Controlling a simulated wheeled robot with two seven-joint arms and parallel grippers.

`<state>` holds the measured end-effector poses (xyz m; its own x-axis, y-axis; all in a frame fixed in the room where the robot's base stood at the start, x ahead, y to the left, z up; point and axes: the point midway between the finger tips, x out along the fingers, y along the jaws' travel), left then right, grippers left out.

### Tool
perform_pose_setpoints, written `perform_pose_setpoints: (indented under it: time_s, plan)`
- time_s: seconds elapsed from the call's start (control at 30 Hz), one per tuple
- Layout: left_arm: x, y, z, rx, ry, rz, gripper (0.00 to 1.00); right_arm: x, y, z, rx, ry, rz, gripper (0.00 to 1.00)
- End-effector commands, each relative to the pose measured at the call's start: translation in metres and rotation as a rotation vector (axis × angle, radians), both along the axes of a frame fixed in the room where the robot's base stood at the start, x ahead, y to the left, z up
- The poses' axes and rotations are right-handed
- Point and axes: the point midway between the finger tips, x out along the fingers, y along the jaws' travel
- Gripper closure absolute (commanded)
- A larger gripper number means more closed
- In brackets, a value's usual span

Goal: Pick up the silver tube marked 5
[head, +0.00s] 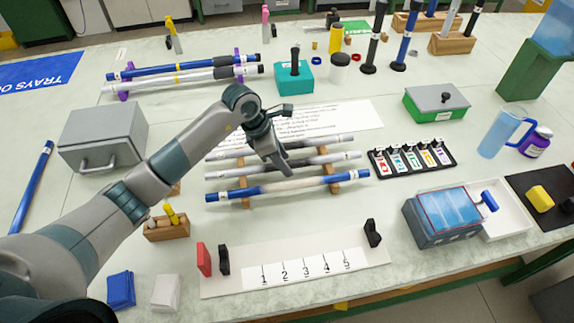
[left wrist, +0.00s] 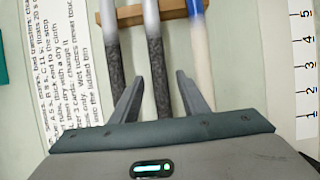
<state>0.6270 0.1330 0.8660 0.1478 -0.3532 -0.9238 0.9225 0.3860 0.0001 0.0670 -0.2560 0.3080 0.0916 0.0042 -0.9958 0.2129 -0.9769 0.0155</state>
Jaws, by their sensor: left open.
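Two silver tubes and a blue-ended tube lie side by side on a wooden rack (left wrist: 177,13) mid-table. The far silver tube (head: 318,141) and the middle silver tube (head: 335,157) have dark, rough sections, seen in the left wrist view. The blue-ended tube (head: 240,194) lies nearest. I cannot read a 5 on any of them. Another silver tube (head: 140,86) lies on the rear-left rack. My left gripper (left wrist: 161,78) is open, pointing down at the rack. In the left wrist view its fingers appear either side of the middle silver tube (left wrist: 154,60). My right gripper is not in view.
A printed sheet (head: 355,113) lies behind the rack. In front is a board with a numbered strip (head: 305,269) and black end blocks. A grey box (head: 103,135) stands left, a card tray (head: 412,160) right. A small wooden holder (head: 167,230) sits near my left arm.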

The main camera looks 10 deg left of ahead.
Motion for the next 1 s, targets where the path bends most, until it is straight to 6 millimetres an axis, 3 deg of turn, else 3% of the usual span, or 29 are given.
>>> perform_pose_setpoints:
  time_s: [0.2, 0.4, 0.77, 1.0]
  plan:
    - [0.0, 0.0, 0.0, 0.0, 0.0, 0.0, 0.59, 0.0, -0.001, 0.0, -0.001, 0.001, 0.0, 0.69]
    - [0.0, 0.0, 0.0, 0.0, 0.0, 0.0, 1.0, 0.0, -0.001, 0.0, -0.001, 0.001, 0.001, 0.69]
    - [0.0, 0.0, 0.003, 0.0, -0.001, 0.0, 1.0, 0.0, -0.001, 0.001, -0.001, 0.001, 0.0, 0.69]
    - [0.001, 0.0, 0.026, 0.0, -0.003, 0.0, 1.0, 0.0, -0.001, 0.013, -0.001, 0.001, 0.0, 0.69]
